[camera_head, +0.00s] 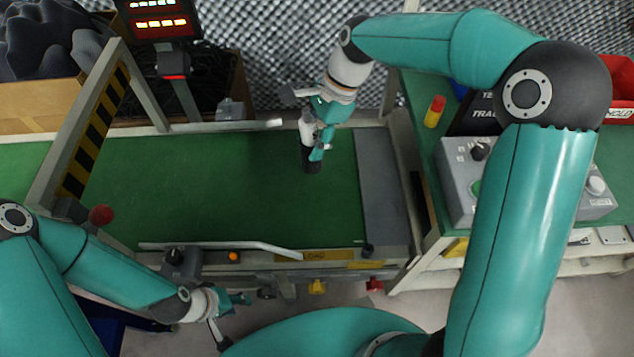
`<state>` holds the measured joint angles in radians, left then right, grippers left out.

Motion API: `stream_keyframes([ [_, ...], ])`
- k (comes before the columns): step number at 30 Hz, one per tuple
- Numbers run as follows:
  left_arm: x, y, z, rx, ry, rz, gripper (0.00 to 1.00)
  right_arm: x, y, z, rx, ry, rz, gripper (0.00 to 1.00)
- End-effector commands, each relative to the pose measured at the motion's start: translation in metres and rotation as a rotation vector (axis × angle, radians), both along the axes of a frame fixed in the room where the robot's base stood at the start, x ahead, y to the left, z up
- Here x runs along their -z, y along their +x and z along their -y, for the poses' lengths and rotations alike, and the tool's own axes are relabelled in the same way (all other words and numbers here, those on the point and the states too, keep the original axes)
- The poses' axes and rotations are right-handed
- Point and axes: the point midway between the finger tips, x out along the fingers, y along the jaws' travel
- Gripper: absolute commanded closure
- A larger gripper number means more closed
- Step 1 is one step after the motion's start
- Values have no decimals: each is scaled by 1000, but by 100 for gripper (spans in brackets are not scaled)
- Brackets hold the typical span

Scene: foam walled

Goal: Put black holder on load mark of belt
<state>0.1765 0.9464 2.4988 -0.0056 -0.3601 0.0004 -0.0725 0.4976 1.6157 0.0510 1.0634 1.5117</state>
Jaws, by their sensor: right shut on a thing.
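The black holder (312,164) is a small dark upright piece with a pale grey upper part, over the right half of the green belt (200,190). My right gripper (322,150) reaches down from the back and is shut on it. Whether the holder's base touches the belt cannot be told. A yellow strip lettered LOAD (328,254) is on the belt's front rail, nearer the camera and slightly right of the holder. My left gripper (244,299) is empty in front of the conveyor, below the rail; its finger opening is too small to judge.
A bent metal guide rail (220,246) runs along the belt's front edge. A striped frame (95,130) spans the belt's left part. A grey end plate (380,190) closes the right. A control box (465,180) stands further right. Mid-belt is clear.

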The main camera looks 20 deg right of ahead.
Motion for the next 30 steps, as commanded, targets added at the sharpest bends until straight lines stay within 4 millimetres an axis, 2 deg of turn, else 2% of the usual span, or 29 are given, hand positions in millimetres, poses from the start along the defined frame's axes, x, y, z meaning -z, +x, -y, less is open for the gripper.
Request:
stream_keyframes([
  [1,9,0,0,0,0,0,60,20,-1,0,0,0,-6,91],
  [3,15,0,0,0,0,0,60,39,-1,1,0,0,-5,91],
  [9,26,0,0,0,0,0,60,82,-1,1,-1,0,-3,91],
  [17,31,0,0,0,0,0,60,100,0,1,-1,0,0,91],
  [25,45,0,0,0,0,0,60,142,-1,1,0,0,-2,91],
  [30,47,0,0,0,0,0,60,154,0,1,-1,0,1,91],
])
